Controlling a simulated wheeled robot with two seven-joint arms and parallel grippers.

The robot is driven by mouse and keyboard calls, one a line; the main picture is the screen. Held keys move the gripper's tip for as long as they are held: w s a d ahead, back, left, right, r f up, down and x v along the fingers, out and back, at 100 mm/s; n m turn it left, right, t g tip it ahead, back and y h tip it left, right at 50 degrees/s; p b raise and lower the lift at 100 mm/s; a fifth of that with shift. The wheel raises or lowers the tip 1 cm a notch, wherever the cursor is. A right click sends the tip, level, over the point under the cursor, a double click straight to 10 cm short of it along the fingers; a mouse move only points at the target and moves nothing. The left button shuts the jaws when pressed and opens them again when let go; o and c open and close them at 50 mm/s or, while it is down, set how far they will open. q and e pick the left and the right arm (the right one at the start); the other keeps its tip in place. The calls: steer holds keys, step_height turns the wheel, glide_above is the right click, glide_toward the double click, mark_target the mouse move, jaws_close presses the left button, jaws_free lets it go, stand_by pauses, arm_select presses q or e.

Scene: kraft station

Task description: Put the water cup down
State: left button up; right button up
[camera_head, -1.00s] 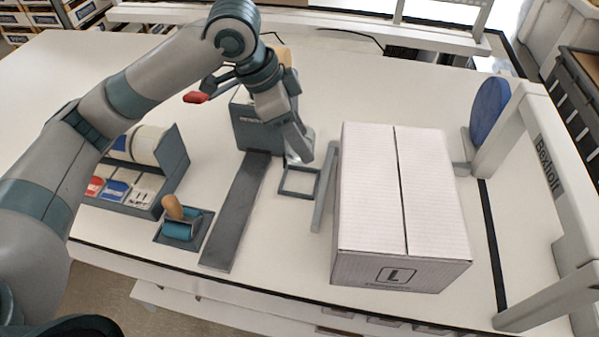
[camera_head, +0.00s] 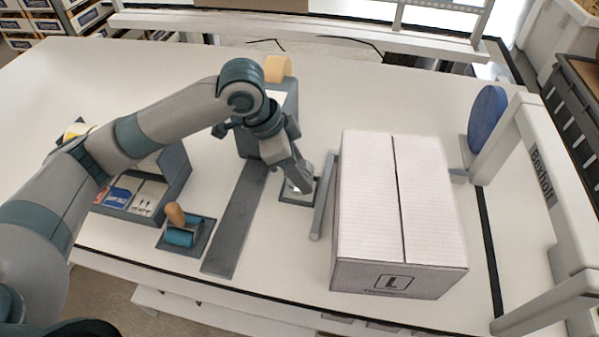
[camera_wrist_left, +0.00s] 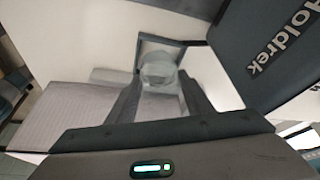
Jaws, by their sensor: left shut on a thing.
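The water cup (camera_head: 307,172), clear and greyish, is at the fingertips of my left gripper (camera_head: 298,184). The cup is over the small dark square frame (camera_head: 297,203) on the white table, left of the large box. In the left wrist view the cup (camera_wrist_left: 158,72) is between the two dark fingers, with the square frame (camera_wrist_left: 160,42) behind it. My left gripper is shut on the cup. The fingers partly hide the cup, and I cannot tell whether its base touches the surface. My right gripper is not in view.
A large white box (camera_head: 400,210) marked L stands just right, with a grey bar (camera_head: 323,200) beside it. A long grey strip (camera_head: 236,225), a teal roller with wooden handle (camera_head: 181,230) and a grey organiser (camera_head: 172,180) lie left. A blue disc (camera_head: 487,118) stands far right.

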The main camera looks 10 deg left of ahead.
arm_select(q)
steer(key=shift+f, duration=0.8)
steer(key=shift+f, duration=0.15)
steer(key=o, duration=1.1)
steer(key=shift+a+r, duration=0.25)
steer(key=shift+r, duration=0.45)
steer(key=b+v, duration=0.1)
steer(key=v, duration=0.9)
steer(key=shift+r, duration=0.35)
